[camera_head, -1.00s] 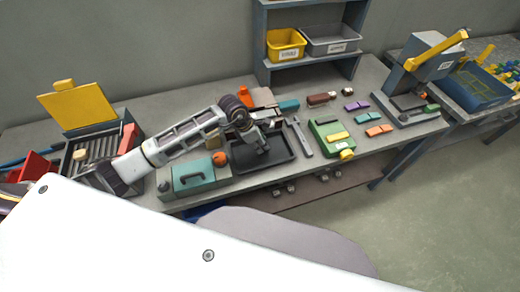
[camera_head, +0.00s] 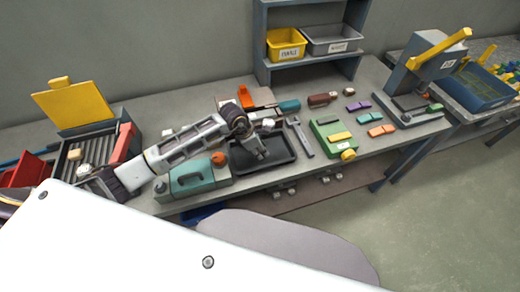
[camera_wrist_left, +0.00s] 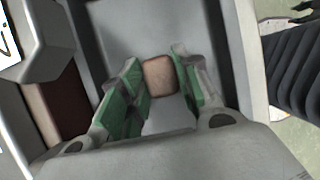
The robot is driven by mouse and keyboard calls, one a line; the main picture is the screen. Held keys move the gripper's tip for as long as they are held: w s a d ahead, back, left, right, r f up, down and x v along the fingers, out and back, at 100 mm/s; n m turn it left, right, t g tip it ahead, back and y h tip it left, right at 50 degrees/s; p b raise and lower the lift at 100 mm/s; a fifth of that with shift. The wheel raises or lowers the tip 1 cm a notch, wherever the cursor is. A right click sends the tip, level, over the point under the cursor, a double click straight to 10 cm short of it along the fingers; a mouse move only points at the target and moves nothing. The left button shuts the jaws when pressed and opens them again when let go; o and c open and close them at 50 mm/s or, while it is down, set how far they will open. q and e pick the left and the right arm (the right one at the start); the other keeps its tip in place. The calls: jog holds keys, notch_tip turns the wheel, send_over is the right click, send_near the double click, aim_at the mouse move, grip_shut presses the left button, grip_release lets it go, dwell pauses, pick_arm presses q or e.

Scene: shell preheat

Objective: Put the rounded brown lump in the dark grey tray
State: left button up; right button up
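The dark grey tray (camera_head: 284,160) lies near the front edge of the bench, in the middle of the head view. My left gripper (camera_head: 262,155) points down over it. In the left wrist view the rounded brown lump (camera_wrist_left: 158,76) sits between the green-padded fingertips of my left gripper (camera_wrist_left: 160,85). Both pads appear to touch its sides, and the grey tray floor (camera_wrist_left: 150,32) shows behind it. The lump is hidden in the head view, and I cannot tell its exact height over the tray floor. My right gripper is not in view.
A teal case (camera_head: 192,178) and an orange round object (camera_head: 218,158) are left of the tray. A wrench (camera_head: 300,138) and a green box (camera_head: 329,134) are to its right. A shelf with yellow (camera_head: 286,45) and grey bins stands behind. Clear bench lies behind the coloured blocks.

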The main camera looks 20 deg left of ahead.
pick_arm(q)
jog(key=shift+o, duration=0.7)
jog(key=shift+r, duration=0.2)
jog(key=v, duration=1.2)
jog(key=shift+b, duration=0.4)
jog(key=shift+f, duration=0.1)
jog(key=shift+s, duration=0.1)
